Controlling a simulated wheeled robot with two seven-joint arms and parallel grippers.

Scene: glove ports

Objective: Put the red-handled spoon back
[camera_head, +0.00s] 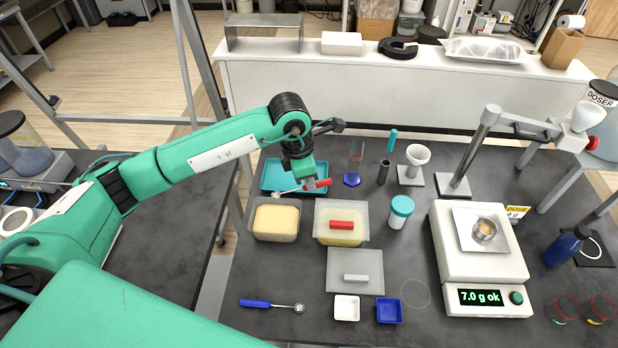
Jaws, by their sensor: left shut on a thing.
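My left gripper (308,186) is shut on the red-handled spoon, over the right part of the teal tray (266,177). The spoon's red handle (324,183) sticks out to the right of the fingers, and its metal bowl end points left across the tray. I cannot tell whether the spoon touches the tray. The gripper and wrist hide part of the spoon and the tray. A blue-handled spoon (257,303) lies on the table at the front left. My right gripper is not in view.
A clear cylinder (355,160) stands to the right.

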